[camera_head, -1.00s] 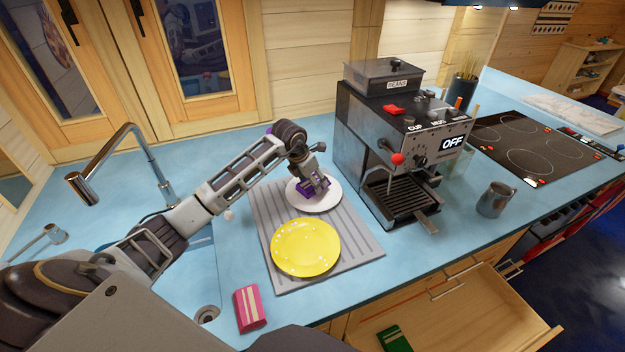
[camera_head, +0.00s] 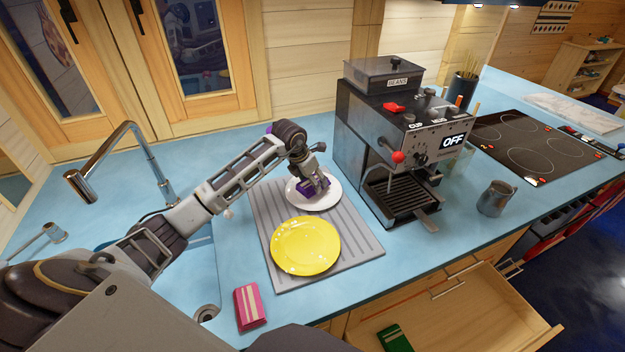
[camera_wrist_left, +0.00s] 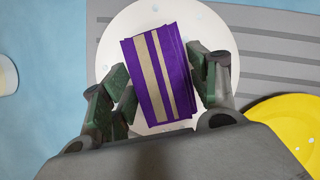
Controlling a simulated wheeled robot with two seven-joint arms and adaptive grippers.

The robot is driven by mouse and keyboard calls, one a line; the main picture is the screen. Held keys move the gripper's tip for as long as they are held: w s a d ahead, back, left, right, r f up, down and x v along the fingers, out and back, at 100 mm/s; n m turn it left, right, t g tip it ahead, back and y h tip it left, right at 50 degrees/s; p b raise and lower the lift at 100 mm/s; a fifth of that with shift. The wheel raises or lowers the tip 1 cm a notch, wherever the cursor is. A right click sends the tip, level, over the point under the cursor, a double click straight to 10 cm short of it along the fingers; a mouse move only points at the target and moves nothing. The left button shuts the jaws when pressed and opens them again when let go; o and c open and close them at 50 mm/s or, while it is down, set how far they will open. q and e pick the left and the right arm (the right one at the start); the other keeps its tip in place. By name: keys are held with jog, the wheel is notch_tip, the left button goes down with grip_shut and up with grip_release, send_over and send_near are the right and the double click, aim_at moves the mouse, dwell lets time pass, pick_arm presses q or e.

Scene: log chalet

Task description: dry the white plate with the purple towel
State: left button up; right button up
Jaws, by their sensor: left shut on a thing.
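The white plate (camera_head: 328,199) lies on the grey ribbed drying mat (camera_head: 352,240), at its back. A few pale drops show on it in the left wrist view (camera_wrist_left: 208,22). The purple towel (camera_wrist_left: 158,75), folded and with beige stripes, is between the fingers of my left gripper (camera_head: 313,187). The towel is over the white plate and seems to touch it. My left gripper also shows in the left wrist view (camera_wrist_left: 158,92), its fingers on both sides of the towel. My right gripper is not in view.
A yellow plate (camera_head: 305,246) with drops lies in front on the mat. A coffee machine (camera_head: 400,140) stands close on the right. A pink towel (camera_head: 249,306) lies at the counter's front edge. A green towel (camera_head: 394,338) is in the open drawer (camera_head: 470,310). A faucet (camera_head: 110,150) is left.

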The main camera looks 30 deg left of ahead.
pick_arm(q)
jog(key=shift+f+b, duration=0.5)
jog(key=shift+f, duration=0.25)
dwell(0.4)
jog(key=shift+d, duration=0.1)
jog(key=shift+s+d, duration=0.25)
jog(key=shift+d, duration=0.25)
jog(key=shift+s+d, duration=0.25)
jog(key=shift+d, duration=0.25)
jog(key=shift+f, duration=0.1)
jog(key=shift+w+a+r+b, duration=0.15)
jog(key=shift+w+a, duration=0.15)
jog(key=shift+a, duration=0.4)
jog(key=shift+w+a+b, duration=0.1)
jog(key=shift+w+a, duration=0.15)
jog(key=shift+a, duration=0.5)
jog(key=shift+w+a+r+b, duration=0.15)
jog(key=shift+w+a, duration=0.15)
jog(key=shift+a, duration=0.4)
jog(key=shift+d, duration=0.15)
jog(key=shift+s+d+f, duration=0.1)
jog(key=shift+s+d, duration=0.15)
jog(key=shift+d, duration=0.4)
jog(key=shift+s+d, duration=0.3)
jog(key=shift+d, duration=0.4)
jog(key=shift+s+d+f, duration=0.1)
jog(key=shift+s+d, duration=0.15)
jog(key=shift+d, duration=0.4)
